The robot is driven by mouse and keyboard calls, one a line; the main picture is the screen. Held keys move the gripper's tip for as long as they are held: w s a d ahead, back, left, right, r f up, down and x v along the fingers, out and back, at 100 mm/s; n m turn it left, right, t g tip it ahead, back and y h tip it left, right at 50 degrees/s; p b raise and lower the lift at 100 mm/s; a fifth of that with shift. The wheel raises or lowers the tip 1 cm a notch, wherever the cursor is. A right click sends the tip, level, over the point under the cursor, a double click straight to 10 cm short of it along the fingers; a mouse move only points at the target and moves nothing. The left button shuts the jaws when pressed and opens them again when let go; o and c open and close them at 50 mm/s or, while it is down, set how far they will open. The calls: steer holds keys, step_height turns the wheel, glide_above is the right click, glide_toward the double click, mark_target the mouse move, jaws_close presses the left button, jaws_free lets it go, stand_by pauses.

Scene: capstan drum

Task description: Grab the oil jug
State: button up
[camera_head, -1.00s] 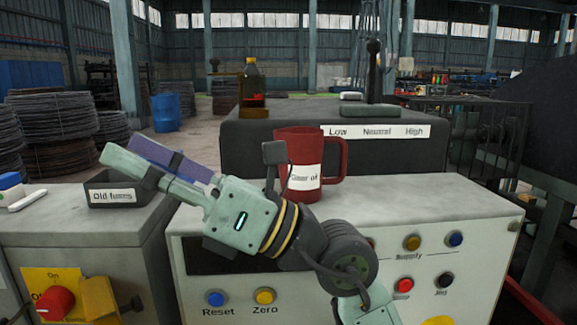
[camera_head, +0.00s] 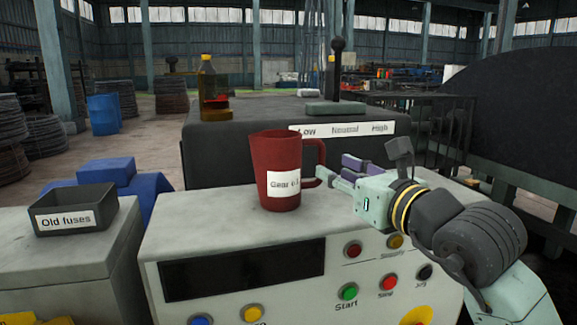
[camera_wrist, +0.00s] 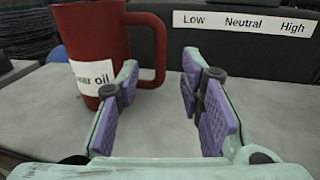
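The oil jug (camera_head: 277,165) is a red jug with a white "Gear oil" label and a handle on its right side. It stands upright on the light grey control cabinet (camera_head: 225,232). My gripper (camera_head: 335,176) is to the right of the jug, with its fingers pointing left at the handle. In the wrist view the jug (camera_wrist: 92,42) is at the upper left and its handle lies beyond the left finger. The purple finger pads of my gripper (camera_wrist: 160,98) are wide apart with nothing between them. Whether the left finger touches the handle I cannot tell.
A dark cabinet with a "Low Neutral High" label (camera_head: 342,130) stands behind the jug and carries a bottle of dark liquid (camera_head: 213,92) and a black lever (camera_head: 337,65). An "Old fuses" tray (camera_head: 75,212) is at the left. Buttons (camera_head: 349,292) line the cabinet's front.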

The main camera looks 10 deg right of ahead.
mark_target(323, 160)
steer(key=p+x, duration=0.1)
steer(key=x, duration=0.1)
steer(key=p+x, duration=0.2)
steer(key=x, duration=0.1)
steer(key=shift+w+a+r, duration=0.1)
steer(key=shift+w+r, duration=0.25)
steer(key=shift+r, duration=0.05)
steer(key=shift+w+f, duration=0.1)
steer(key=shift+w, duration=0.1)
steer(key=shift+c, duration=0.4)
jaws_close()
